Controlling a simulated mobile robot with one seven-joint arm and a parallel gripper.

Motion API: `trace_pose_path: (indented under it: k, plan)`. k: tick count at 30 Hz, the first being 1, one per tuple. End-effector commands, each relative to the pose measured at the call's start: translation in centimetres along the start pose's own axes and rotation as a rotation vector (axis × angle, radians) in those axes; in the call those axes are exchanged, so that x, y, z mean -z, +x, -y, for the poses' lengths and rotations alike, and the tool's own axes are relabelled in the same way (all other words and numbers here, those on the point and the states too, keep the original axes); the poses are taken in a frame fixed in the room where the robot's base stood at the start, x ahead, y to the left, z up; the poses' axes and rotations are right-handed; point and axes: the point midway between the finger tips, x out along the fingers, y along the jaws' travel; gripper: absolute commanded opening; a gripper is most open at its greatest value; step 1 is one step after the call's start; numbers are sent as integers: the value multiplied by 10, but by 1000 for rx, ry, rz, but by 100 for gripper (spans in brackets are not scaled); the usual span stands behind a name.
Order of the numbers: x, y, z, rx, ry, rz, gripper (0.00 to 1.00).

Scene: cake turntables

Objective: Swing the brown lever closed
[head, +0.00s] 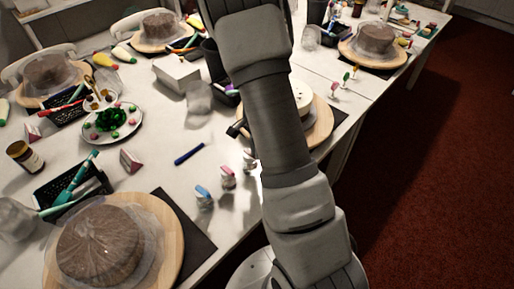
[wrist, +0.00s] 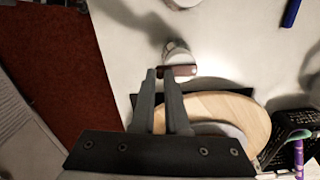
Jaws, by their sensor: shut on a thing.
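The brown lever (wrist: 184,71) shows in the wrist view, at the near end of a small whitish body (wrist: 177,50). My gripper (wrist: 160,73) has its two dark fingers at the lever's left end and is shut on it. The right fingertip overlaps the lever and hides part of it. The lever's right end sticks out past the fingers. In the head view my arm covers the middle of the scene, and I cannot make out the brown lever there.
A round wooden turntable (wrist: 230,112) lies just right of my fingers, near a black basket (wrist: 288,128). In the head view, small pieces with a blue top (head: 203,191) and a pink top (head: 228,173) stand left of my arm. A blue pen (head: 189,154) lies on the white table.

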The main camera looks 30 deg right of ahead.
Motion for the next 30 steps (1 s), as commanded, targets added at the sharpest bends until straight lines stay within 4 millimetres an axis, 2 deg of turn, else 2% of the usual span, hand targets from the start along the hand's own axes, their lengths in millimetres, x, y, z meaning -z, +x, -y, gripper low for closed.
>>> trace_pose_path:
  k: [14, 15, 20, 30]
  plan:
    - [-1, 0, 0, 0, 16, 0, 0]
    - [-1, 0, 0, 0, 16, 0, 16]
    - [-1, 0, 0, 1, 15, 0, 43]
    - [-1, -3, 0, 2, 14, -1, 43]
